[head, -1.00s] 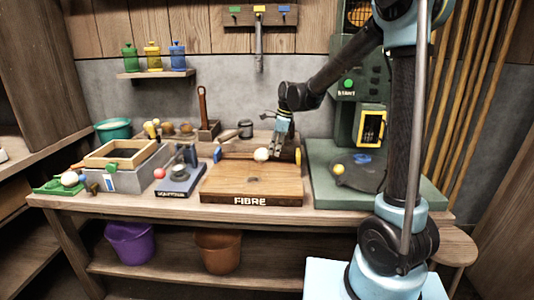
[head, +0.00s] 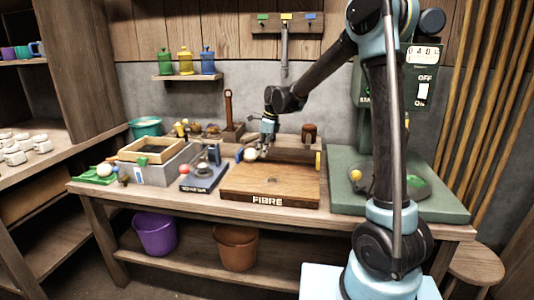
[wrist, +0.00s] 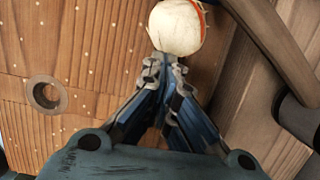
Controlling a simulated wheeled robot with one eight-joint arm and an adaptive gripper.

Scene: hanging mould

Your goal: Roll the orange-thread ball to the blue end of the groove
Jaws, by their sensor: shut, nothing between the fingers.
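The off-white ball (head: 250,155) sits at the back edge of the wooden FIBRE board (head: 270,182), beside the blue end marker (head: 239,155). I cannot tell whether ball and marker touch. The yellow end marker (head: 318,160) stands at the right end. My gripper (head: 262,154) is shut and empty, pointing down just right of the ball. In the wrist view the ball (wrist: 178,27) is just ahead of the closed fingertips (wrist: 166,62), touching or nearly so. An orange thread line shows on its right side. The groove is mostly hidden.
Left of the board are a dark stand with a pink ball (head: 186,169) and a grey box with a wooden frame (head: 150,150). A green machine base (head: 345,200) is at the right. A round hole (wrist: 46,94) shows in the wood. The board's front is clear.

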